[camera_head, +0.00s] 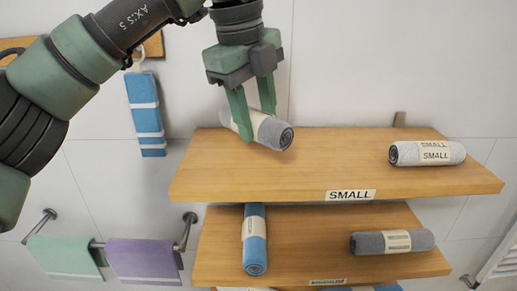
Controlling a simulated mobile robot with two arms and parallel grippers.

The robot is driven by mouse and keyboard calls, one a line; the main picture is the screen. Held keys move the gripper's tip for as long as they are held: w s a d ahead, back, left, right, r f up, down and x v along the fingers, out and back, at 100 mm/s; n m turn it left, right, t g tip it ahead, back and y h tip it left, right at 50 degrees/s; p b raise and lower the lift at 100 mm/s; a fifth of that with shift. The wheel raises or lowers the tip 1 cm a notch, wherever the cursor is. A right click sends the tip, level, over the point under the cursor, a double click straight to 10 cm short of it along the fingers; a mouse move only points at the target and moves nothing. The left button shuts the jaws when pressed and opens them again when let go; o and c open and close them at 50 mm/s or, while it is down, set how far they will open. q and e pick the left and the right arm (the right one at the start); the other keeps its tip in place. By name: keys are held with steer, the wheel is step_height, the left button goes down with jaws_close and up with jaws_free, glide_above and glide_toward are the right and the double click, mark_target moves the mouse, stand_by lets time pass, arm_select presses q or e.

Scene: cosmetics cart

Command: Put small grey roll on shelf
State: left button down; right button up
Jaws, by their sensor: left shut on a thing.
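A grey roll (275,133) with a pale label band is held by my left gripper (252,108), whose green fingers are shut on it from above. The roll is at the left part of the top wooden shelf (335,173), its dark spiral end facing right and toward me. I cannot tell whether it touches the shelf surface. The top shelf has a "SMALL" label (350,196) on its front edge. My right gripper is not in view.
A light grey roll (427,153) marked "SMALL" lies at the top shelf's right. The middle of that shelf is clear. A lower shelf (310,255) holds a blue roll (255,240) and a dark grey roll (392,242). Towels (146,112) hang at left.

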arm_select(q)
steer(key=shift+s+f, duration=0.1)
steer(key=shift+f, duration=0.75)
steer(key=x, duration=0.2)
steer(key=p+x, duration=0.1)
steer(key=shift+s+a+f, duration=0.2)
steer(key=shift+a+f, duration=0.05)
steer(key=shift+f, duration=0.25)
steer(key=shift+s+f, duration=0.1)
steer(key=shift+f, duration=0.05)
steer(key=c, duration=0.8)
jaws_free()
